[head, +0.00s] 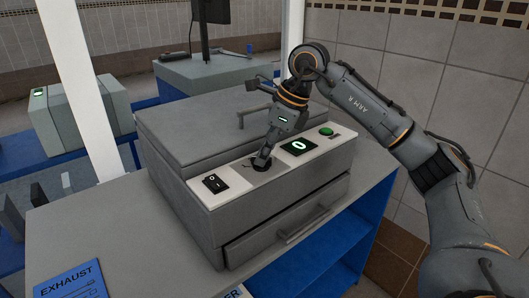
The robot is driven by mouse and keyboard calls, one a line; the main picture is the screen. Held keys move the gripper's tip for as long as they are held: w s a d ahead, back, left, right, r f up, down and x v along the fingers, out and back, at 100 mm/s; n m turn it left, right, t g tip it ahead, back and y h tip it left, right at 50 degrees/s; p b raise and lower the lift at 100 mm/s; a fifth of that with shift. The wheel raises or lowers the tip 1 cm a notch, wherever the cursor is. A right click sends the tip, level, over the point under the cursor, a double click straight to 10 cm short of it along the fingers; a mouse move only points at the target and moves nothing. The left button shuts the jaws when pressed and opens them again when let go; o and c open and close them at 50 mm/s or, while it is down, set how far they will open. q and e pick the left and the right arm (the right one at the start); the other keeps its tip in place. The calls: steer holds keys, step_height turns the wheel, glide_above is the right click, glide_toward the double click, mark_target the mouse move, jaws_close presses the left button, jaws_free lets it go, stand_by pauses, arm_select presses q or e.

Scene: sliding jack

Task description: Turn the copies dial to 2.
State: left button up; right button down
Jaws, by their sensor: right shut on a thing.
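The copies dial (261,163) is a dark round knob on the white control strip along the front top of a grey machine (195,131). My right gripper (264,154) reaches down onto it from above and is shut on it. The fingers cover most of the dial, so its pointer and marks cannot be read. To its right a small display (299,146) shows a green 0. My left gripper is not in view.
The strip also has a black rocker switch (215,183) at left and a green button (326,132) at right. A drawer with a handle (303,226) is below. The grey bench top (120,235) is clear at left, except for a blue EXHAUST sign (72,283). A white post (80,85) stands behind.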

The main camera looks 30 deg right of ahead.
steer(key=m+t+h, duration=0.1)
steer(key=m, duration=0.2)
steer(key=shift+a+m, duration=0.15)
steer(key=shift+m, duration=0.15)
steer(key=shift+s+m+t+h+b, duration=0.15)
steer(key=shift+m+h, duration=0.3)
steer(key=shift+m, duration=0.65)
steer(key=shift+w+m+t+h+b, duration=0.2)
steer(key=shift+m+h, duration=0.25)
steer(key=shift+m, duration=0.65)
steer(key=c, duration=1.4)
jaws_free()
steer(key=shift+r, duration=0.1)
steer(key=v, duration=1.2)
steer(key=shift+a, duration=0.1)
